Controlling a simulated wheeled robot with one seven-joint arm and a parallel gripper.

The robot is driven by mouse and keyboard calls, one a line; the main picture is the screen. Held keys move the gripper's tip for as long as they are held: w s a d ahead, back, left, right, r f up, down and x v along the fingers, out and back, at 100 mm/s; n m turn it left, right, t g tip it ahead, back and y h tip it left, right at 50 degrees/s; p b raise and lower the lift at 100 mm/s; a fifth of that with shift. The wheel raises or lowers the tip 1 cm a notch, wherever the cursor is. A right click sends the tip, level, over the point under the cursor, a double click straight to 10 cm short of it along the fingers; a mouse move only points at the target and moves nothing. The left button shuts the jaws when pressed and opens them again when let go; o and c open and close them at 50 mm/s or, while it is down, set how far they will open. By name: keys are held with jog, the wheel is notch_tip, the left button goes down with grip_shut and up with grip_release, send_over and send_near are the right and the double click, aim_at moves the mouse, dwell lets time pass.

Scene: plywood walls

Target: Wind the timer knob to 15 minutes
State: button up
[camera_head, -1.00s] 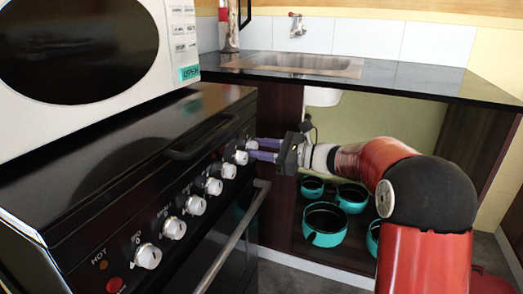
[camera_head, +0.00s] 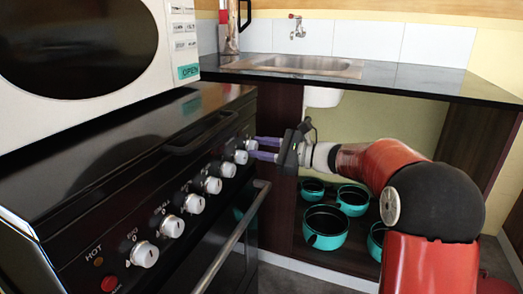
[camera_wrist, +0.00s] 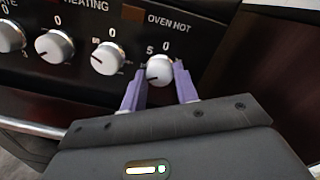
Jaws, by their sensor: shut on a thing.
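The timer knob, a round white dial, is the knob at the far right end of the black oven's control panel in the wrist view (camera_wrist: 159,70). It has a 0 above it and a 5 at its upper left. A dark pointer line on its face points toward the lower left. My gripper (camera_wrist: 160,88) has its two purple fingers on either side of this knob, shut on it. In the head view, my gripper (camera_head: 262,148) reaches the far end of the knob row from the right. The knob (camera_head: 251,145) is partly covered there by the fingers.
More white knobs (camera_head: 194,203) line the panel toward the near end. The oven door handle (camera_head: 234,236) runs below them. A white microwave (camera_head: 90,110) sits on top. Teal pots (camera_head: 325,240) stand in the open cupboard under the sink counter (camera_head: 415,83).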

jog(key=shift+n+b, duration=2.2)
jog(key=shift+b, duration=0.25)
dwell(4.0)
dwell(0.5)
jog(key=o, duration=1)
jog(key=shift+c, duration=0.2)
jog(key=v, duration=0.7)
jog(key=shift+s+d, duration=0.15)
jog(key=shift+d, duration=0.25)
